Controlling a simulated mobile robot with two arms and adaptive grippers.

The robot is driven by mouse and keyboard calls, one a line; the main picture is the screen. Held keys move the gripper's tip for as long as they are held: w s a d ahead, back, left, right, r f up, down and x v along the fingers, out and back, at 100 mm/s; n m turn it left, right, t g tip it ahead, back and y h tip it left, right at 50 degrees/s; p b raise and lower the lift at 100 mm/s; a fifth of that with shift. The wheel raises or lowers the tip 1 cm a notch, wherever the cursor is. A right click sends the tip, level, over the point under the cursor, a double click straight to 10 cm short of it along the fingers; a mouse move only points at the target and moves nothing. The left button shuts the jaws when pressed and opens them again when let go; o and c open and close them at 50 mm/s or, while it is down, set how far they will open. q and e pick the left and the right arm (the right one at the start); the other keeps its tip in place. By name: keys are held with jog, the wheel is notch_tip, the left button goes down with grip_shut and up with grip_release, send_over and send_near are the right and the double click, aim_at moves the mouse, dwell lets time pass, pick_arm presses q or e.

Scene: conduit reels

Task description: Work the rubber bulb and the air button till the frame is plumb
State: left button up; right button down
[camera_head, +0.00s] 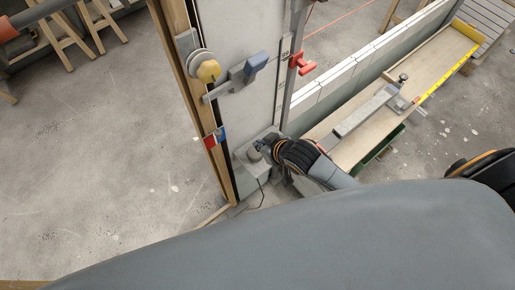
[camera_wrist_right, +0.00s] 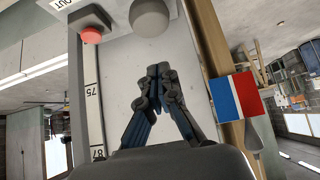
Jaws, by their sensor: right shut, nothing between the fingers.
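The wooden frame post (camera_head: 187,75) stands at the left of a pale panel (camera_head: 232,30) in the head view; its edge (camera_wrist_right: 207,40) also shows in the right wrist view. A grey ball, which looks like the rubber bulb (camera_wrist_right: 150,18), is at the top of the wrist view. A red button (camera_wrist_right: 91,35) in a grey housing is to its left. My right gripper (camera_wrist_right: 158,72) is shut and empty, its tips below the bulb in that picture and apart from it. My left gripper is out of view.
A blue-handled clamp (camera_head: 245,72) and a red clamp (camera_head: 301,63) sit on the upright. A red, white and blue block (camera_wrist_right: 236,97) is on the post. A long board (camera_head: 435,62) with a yellow strip lies at right. The concrete floor at left is mostly clear.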

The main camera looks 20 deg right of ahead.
aim_at(252, 148)
jog(key=f, duration=0.1)
jog(key=w+f, duration=0.1)
jog(key=f, duration=0.2)
jog(key=shift+w+a+f, duration=0.15)
jog(key=shift+w+a, duration=0.1)
jog(key=shift+w, duration=0.1)
jog(key=shift+f, duration=0.4)
jog(key=shift+s+f, duration=0.15)
jog(key=shift+f, duration=0.25)
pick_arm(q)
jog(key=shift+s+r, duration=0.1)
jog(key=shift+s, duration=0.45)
